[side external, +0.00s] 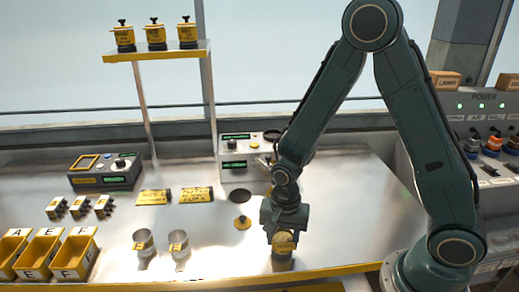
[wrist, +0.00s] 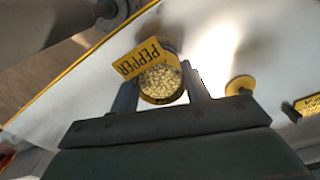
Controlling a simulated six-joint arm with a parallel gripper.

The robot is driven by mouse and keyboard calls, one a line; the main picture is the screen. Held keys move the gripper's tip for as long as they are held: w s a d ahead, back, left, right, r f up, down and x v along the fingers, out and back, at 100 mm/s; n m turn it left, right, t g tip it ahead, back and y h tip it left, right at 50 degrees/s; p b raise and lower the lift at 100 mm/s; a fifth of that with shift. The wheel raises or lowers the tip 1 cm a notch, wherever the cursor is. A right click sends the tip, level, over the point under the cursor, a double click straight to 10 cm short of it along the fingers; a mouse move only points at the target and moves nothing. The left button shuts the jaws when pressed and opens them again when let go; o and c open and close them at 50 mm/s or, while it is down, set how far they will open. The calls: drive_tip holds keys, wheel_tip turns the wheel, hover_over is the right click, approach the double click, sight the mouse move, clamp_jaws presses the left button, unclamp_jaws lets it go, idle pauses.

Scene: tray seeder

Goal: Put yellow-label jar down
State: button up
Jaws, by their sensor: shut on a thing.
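The yellow-label jar (side external: 283,262) is between the fingers of my gripper (side external: 284,238), low over the table near its front edge. In the wrist view the open-topped jar (wrist: 161,84) is full of pale seeds, and its yellow label reads PEPPER. My gripper's two fingers (wrist: 162,88) are shut on the jar from both sides. The jar looks about upright. I cannot tell for sure whether its base touches the table. A round yellow lid with a dark knob (side external: 242,222) lies on the table left of the jar.
Two empty metal cups (side external: 143,241) stand to the left. Yellow bins (side external: 44,253) are at far left. A dark round opening (side external: 240,196) and yellow cards (side external: 197,195) lie behind. Lidded jars (side external: 156,36) stand on a raised shelf. The yellow table edge (side external: 225,276) is close in front.

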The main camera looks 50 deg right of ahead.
drive_tip(key=shift+f, duration=0.1)
drive_tip(key=o, duration=1)
drive_tip(key=shift+o, duration=0.2)
wheel_tip(320, 180, up, 12)
idle(0.3)
idle(0.5)
